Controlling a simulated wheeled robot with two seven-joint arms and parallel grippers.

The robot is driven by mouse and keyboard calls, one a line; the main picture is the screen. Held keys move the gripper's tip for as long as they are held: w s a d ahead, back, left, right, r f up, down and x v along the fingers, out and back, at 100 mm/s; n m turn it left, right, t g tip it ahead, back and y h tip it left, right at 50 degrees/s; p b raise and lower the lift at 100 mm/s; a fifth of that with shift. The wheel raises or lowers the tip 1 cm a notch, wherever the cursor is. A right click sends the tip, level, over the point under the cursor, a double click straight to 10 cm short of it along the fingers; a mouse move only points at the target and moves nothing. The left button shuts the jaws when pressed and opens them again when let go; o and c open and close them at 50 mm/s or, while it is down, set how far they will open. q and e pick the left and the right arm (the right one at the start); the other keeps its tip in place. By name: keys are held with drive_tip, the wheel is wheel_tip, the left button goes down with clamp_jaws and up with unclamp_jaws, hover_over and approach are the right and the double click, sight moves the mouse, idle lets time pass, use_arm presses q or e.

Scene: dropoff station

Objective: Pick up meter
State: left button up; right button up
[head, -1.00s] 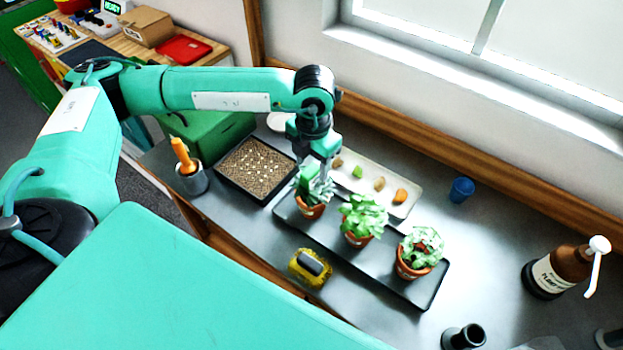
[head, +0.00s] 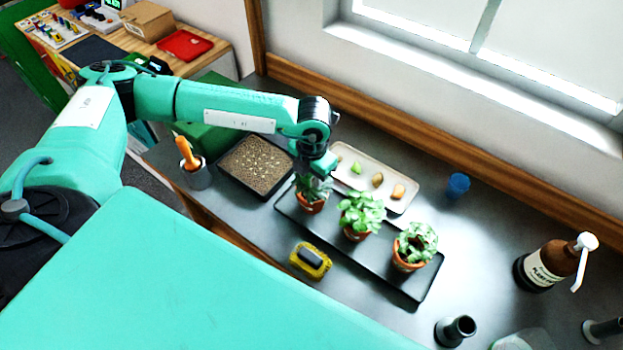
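A yellow device with a dark grey face (head: 310,260), which looks like the meter, lies on the grey bench in front of the black plant tray (head: 340,251). My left gripper (head: 318,178) points down at the leftmost potted plant (head: 311,200), behind and apart from the meter. Its fingers are hard to make out against the leaves, so I cannot tell whether they are open or touch the plant. My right gripper is not in view.
Two more potted plants (head: 357,216) (head: 410,252) stand on the black tray. A seed tray (head: 256,166), a metal cup with an orange-handled tool (head: 196,176), a pale dish (head: 400,204), a blue cup (head: 457,185) and a brown pump bottle (head: 546,265) stand around. Bench left of the meter is clear.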

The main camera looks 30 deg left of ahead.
use_arm(q)
clamp_jaws()
drive_tip(key=shift+r, duration=0.1)
drive_tip(key=shift+r, duration=0.45)
wheel_tip(320, 180, up, 26)
drive_tip(key=b, duration=0.3)
idle(0.5)
drive_tip(key=shift+f, duration=0.1)
